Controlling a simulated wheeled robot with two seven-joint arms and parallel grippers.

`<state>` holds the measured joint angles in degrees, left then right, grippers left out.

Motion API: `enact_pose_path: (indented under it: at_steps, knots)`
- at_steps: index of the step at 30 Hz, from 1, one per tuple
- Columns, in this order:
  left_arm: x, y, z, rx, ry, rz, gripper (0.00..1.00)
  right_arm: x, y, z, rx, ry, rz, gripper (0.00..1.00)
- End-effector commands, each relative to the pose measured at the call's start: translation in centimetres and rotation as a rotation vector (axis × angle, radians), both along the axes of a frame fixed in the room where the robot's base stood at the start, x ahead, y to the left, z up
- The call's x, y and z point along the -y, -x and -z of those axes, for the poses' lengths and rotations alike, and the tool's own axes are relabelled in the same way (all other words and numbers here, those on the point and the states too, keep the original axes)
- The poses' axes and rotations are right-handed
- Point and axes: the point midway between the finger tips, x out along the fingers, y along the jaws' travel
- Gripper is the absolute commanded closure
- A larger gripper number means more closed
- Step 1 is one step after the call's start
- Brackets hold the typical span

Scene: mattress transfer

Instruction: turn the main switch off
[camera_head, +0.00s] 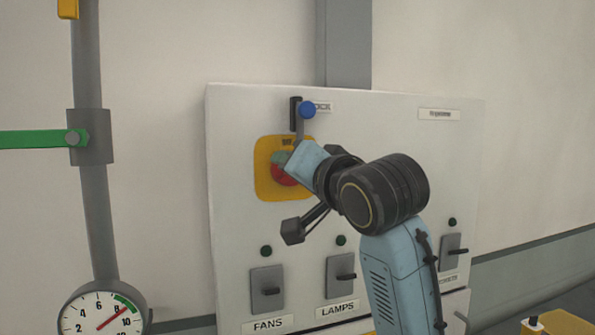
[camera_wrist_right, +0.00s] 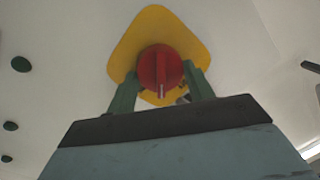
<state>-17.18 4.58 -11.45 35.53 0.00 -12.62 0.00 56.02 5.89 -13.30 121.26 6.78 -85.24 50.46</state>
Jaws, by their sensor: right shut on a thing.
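The main switch is a red rotary knob (camera_head: 286,176) on a yellow plate (camera_head: 264,187), in the upper left of the white panel. In the right wrist view the red knob (camera_wrist_right: 160,70) shows a ridge that runs nearly upright in the picture, in front of the yellow plate (camera_wrist_right: 160,22). My right gripper (camera_head: 281,162) comes in from the lower right and is at the knob. Its green fingers (camera_wrist_right: 161,85) stand on both sides of the knob, shut on it. The gripper hides part of the knob and plate in the head view. My left gripper is out of view.
Below are the FANS switch (camera_head: 267,290), the LAMPS switch (camera_head: 340,277) and another at right. A pipe with a green handle (camera_head: 32,139) and a gauge (camera_head: 103,312) is at left.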

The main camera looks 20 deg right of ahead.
Motion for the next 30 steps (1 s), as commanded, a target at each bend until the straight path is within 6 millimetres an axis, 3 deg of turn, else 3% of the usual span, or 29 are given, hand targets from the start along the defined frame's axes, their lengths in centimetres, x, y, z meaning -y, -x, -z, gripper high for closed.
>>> enact_pose_path:
  at_steps: [21, 30]
  knots:
    - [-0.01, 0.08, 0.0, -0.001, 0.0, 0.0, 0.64, -0.13, 0.04, -0.42, 0.023, 0.611, 0.001, 0.71]
    - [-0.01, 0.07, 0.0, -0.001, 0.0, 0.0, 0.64, -0.23, 0.03, -0.47, 0.031, 0.796, 0.001, 0.71]
